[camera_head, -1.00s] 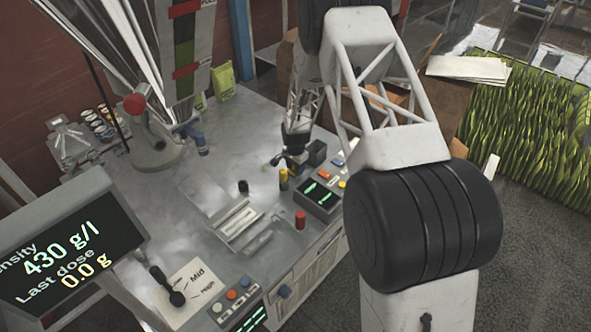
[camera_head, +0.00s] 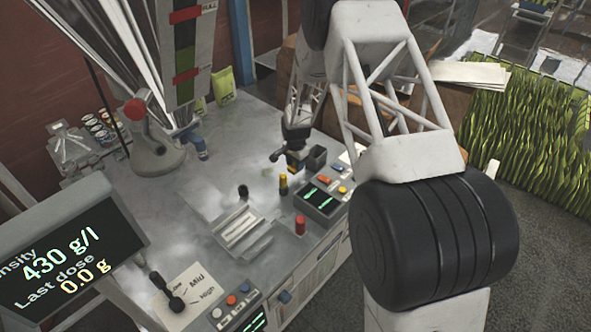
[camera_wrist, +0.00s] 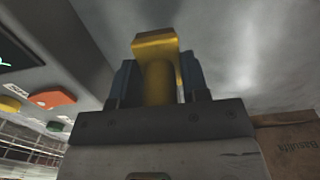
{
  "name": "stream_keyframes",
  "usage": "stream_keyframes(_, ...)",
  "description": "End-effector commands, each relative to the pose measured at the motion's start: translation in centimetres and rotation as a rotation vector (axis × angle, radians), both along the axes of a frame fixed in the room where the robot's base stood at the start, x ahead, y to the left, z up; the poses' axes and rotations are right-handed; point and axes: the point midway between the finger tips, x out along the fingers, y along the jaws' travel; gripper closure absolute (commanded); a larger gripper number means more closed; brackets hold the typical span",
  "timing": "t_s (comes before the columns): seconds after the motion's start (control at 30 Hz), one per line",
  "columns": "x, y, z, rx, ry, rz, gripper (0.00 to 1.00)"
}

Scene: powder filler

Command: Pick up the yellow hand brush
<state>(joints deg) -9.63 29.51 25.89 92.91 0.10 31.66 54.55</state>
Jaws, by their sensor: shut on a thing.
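The yellow hand brush (camera_wrist: 157,70) is between the jaws of my gripper (camera_wrist: 158,85) in the wrist view. A yellow block-like part and a rounded yellow shaft show; I cannot make out bristles. In the head view my gripper (camera_head: 291,162) is shut over the worktop, beside the dark box at the control panel, with a small bit of yellow at its fingers. The brush is mostly hidden there by the gripper, and I cannot tell how far it is above the worktop.
A control panel (camera_head: 320,198) with coloured buttons lies to the right. A small black object (camera_head: 242,191) and a slotted metal plate (camera_head: 241,228) are to the left. A display (camera_head: 62,255) stands front left.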

Motion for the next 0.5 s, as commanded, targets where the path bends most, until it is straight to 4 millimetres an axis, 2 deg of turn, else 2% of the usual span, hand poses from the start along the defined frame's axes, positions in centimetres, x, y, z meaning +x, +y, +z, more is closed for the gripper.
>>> stream_keyframes(0.2, 0.0, 0.0, 3.2, -0.001, -0.002, 0.0, 0.86)
stream_keyframes(0.5, 0.0, 0.0, 5.2, -0.001, 0.0, 0.0, 0.86)
